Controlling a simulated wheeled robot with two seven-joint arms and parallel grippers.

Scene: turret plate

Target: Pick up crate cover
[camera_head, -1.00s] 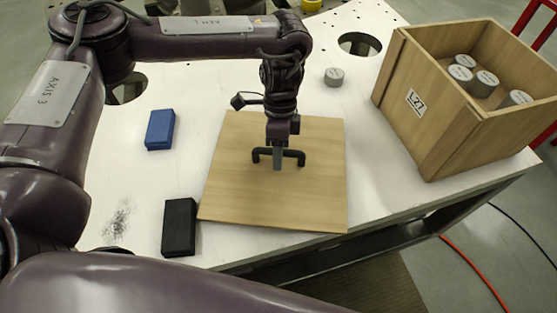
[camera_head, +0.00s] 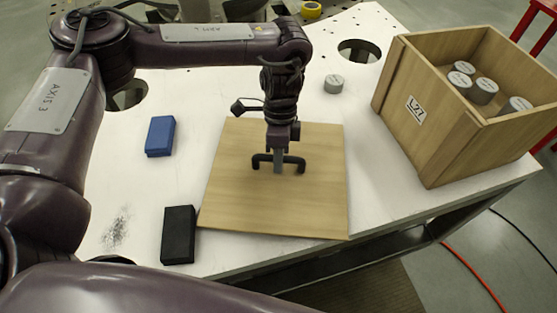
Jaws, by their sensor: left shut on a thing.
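The crate cover (camera_head: 240,200) is a flat light-wood square panel with a black handle (camera_head: 298,164) at its middle. It is at or just above the white table; I cannot tell if it touches. My left gripper (camera_head: 278,166) comes down from above and is shut on the handle; the arm's wrist hides the cover's far middle part. The open wooden crate (camera_head: 450,140), marked L27, stands on the right of the table with several grey cylinders (camera_head: 483,91) inside. My right gripper is not in view.
A blue block (camera_head: 160,136) and a black block (camera_head: 178,235) lie left of the cover. A single grey cylinder (camera_head: 333,84) stands behind it. The table (camera_head: 375,190) has round holes and is bare between cover and crate. A yellow tape roll (camera_head: 311,10) lies at the back.

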